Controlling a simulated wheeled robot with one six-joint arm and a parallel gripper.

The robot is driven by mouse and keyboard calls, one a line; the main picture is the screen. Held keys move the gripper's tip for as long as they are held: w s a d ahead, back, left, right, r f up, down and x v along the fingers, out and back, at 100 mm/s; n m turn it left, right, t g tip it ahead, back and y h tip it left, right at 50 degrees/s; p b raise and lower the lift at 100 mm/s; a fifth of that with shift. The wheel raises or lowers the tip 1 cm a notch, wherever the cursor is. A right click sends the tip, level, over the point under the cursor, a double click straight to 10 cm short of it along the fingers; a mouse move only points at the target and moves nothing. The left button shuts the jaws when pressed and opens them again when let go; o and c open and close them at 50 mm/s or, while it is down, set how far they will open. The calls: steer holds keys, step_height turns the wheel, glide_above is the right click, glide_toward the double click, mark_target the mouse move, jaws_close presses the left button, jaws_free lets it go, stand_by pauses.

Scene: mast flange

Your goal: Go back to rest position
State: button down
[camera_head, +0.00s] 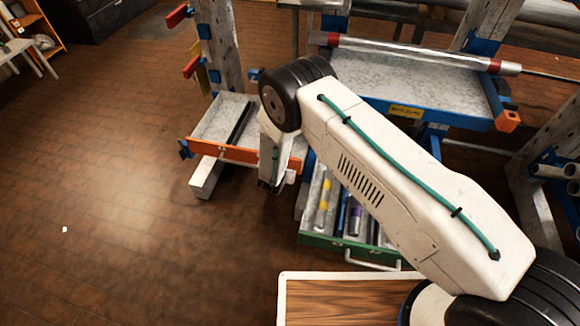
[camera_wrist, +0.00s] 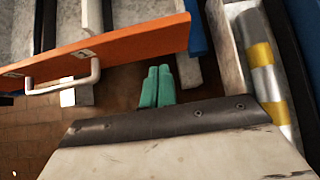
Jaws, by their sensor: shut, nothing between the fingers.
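My gripper shows in the wrist view (camera_wrist: 157,87) as two teal fingertips side by side, touching, with nothing between them. They point toward the gap between an orange-fronted drawer (camera_wrist: 130,45) and an open tray of rods (camera_wrist: 262,75). In the head view my arm reaches left from the lower right, bends at a black joint, and its end hangs down beside the orange-fronted drawer (camera_head: 235,153). The fingertips are mostly hidden there behind the wrist.
A green-edged drawer (camera_head: 345,248) holding several rods is open below my forearm. A blue-edged shelf (camera_head: 420,95) carries a long metal tube (camera_head: 410,52) behind my arm. A wooden tabletop (camera_head: 340,300) is at the bottom. The brown floor (camera_head: 100,200) at left is clear.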

steer(key=d+v, duration=0.1)
steer(key=v, duration=0.6)
steer(key=shift+s+a, duration=0.3)
steer(key=shift+a, duration=0.1)
steer(key=shift+r, duration=0.15)
